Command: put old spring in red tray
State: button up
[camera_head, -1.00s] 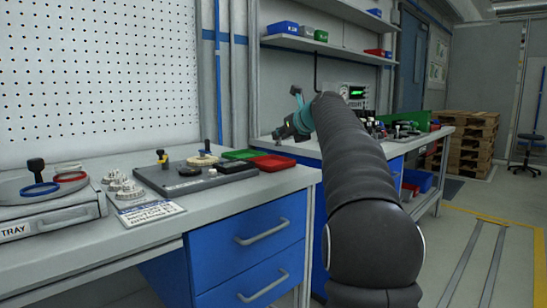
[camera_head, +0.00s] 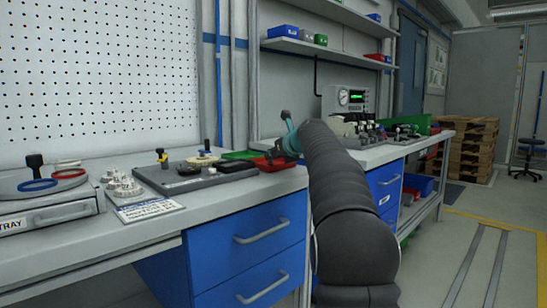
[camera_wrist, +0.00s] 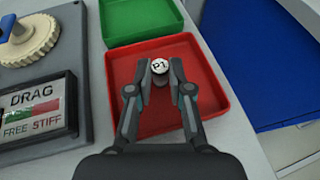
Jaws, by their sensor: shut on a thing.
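The red tray (camera_wrist: 216,92) fills the middle of the wrist view and lies on the bench; it also shows partly behind my gripper in the head view (camera_head: 262,163). My gripper (camera_wrist: 160,72) is over the tray, its two fingers shut on a small round piece with a white top marked P1 (camera_wrist: 159,66). Only the top of this piece and a little of its side show, so its spring shape cannot be made out. It appears to be the old spring. Whether it touches the tray floor cannot be told. In the head view my gripper (camera_head: 276,158) hides it.
A green tray (camera_wrist: 140,18) adjoins the red tray's far side. A dark fixture with a DRAG label (camera_wrist: 32,110) and a cream gear wheel (camera_wrist: 30,40) stand to the left. The blue drawers (camera_head: 250,240) are below the bench edge, close on the right.

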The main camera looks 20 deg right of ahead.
jog(key=o, duration=0.8)
jog(key=shift+o, duration=0.2)
jog(key=shift+r, duration=0.1)
jog(key=v, duration=1.2)
